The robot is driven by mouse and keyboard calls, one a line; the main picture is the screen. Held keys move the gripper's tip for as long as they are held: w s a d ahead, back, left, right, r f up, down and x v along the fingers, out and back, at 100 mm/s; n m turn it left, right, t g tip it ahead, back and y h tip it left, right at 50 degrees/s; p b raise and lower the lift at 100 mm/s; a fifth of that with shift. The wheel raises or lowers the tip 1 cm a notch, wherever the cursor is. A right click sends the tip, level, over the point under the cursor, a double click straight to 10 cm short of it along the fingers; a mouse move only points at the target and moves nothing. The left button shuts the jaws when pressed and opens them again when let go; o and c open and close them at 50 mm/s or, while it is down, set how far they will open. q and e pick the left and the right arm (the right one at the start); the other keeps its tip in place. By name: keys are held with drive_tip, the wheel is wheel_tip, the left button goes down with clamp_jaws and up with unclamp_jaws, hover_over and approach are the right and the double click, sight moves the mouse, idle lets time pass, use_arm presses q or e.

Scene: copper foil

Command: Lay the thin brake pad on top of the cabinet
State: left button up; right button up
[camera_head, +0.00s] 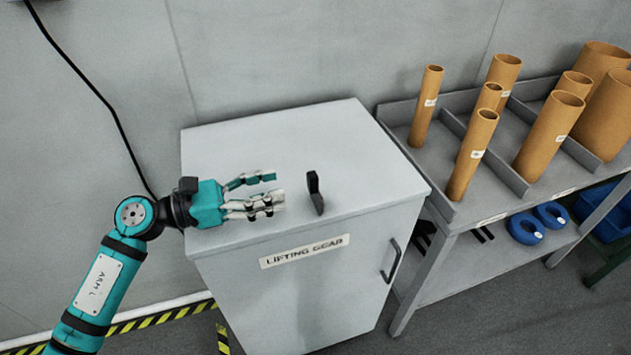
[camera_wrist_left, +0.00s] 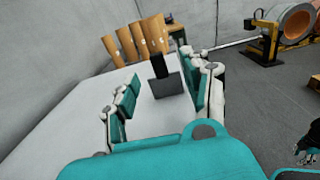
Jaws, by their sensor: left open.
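The thin brake pad (camera_head: 315,192) is a small dark piece on the top of the cabinet (camera_head: 345,150), near its front edge. It looks upright. In the left wrist view the pad (camera_wrist_left: 167,84) has a narrow black upper part and a wider grey lower part. My left gripper (camera_head: 277,187) is open and empty, low over the cabinet top, left of the pad and apart from it. In the left wrist view the pad lies ahead, between the open fingers (camera_wrist_left: 160,92). Part of my right arm (camera_wrist_left: 308,150) shows at the lower right there; its jaws are unclear.
The cabinet carries a "LIFTING GEAR" label (camera_head: 304,251) and a door handle (camera_head: 391,261). A grey rack (camera_head: 400,128) with several cardboard tubes stands close on the right. A wall is behind. The cabinet top around the pad is clear.

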sight(308, 178)
use_arm(q)
drive_tip(key=x, duration=0.3)
drive_tip(key=shift+r+p, duration=0.1)
drive_tip(key=shift+p, duration=0.25)
drive_tip(key=shift+w+d, duration=0.2)
drive_tip(key=shift+d, duration=0.3)
drive_tip(key=shift+w+d+p, duration=0.15)
drive_tip(key=shift+d+p, duration=0.15)
drive_tip(key=shift+p, duration=0.1)
drive_tip(key=x, duration=0.1)
drive_tip(key=p+x, duration=0.1)
drive_tip(key=x, duration=0.1)
drive_tip(key=shift+w+d+f+p, duration=0.25)
drive_tip(key=shift+d+p, duration=0.05)
drive_tip(key=shift+w+d+f, duration=0.15)
drive_tip(key=shift+d, duration=0.2)
drive_tip(key=shift+a, duration=0.1)
drive_tip(key=c, duration=0.5)
clamp_jaws()
use_arm(e)
drive_tip(key=r, duration=0.2)
drive_tip(key=d+r, duration=0.1)
drive_tip(key=shift+r, duration=0.4)
